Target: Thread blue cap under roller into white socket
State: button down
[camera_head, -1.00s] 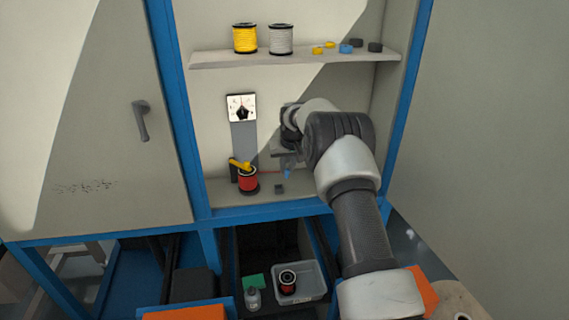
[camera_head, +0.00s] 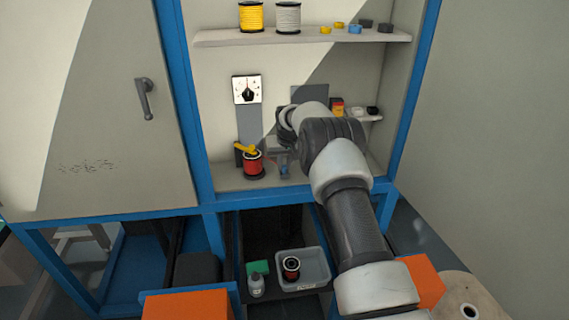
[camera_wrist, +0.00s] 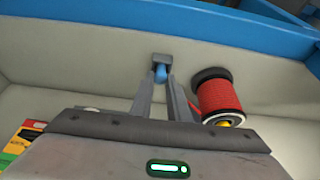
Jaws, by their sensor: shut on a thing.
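My gripper (camera_wrist: 161,95) points at the cabinet floor, shut on the blue cap (camera_wrist: 160,73). The cap shows between the fingertips, close to a small dark grey block (camera_wrist: 160,58); I cannot tell whether they touch. In the head view my gripper (camera_head: 284,158) is right of the red cable spool (camera_head: 253,164), with a bit of blue cap (camera_head: 285,170) at its tip. The red spool (camera_wrist: 219,98) is also right of the fingers in the wrist view. A red strand runs near the right finger. I cannot make out the roller or white socket with certainty.
A yellow lever (camera_head: 244,148) is by the red spool, below a dial (camera_head: 247,90). A small side shelf (camera_head: 367,118) holds white and black pieces. The upper shelf (camera_head: 300,38) carries spools and caps. A grey bin (camera_head: 316,266) stands below.

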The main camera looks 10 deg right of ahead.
jog(key=shift+f+b, duration=0.25)
jog(key=shift+b, duration=0.1)
dwell(0.3)
jog(key=c, duration=1.6)
grip_release()
jog(key=shift+r, duration=0.1)
jog(key=v, duration=1.7)
jog(key=shift+r+p, duration=0.15)
jog(key=shift+p, duration=0.2)
jog(key=o, duration=1)
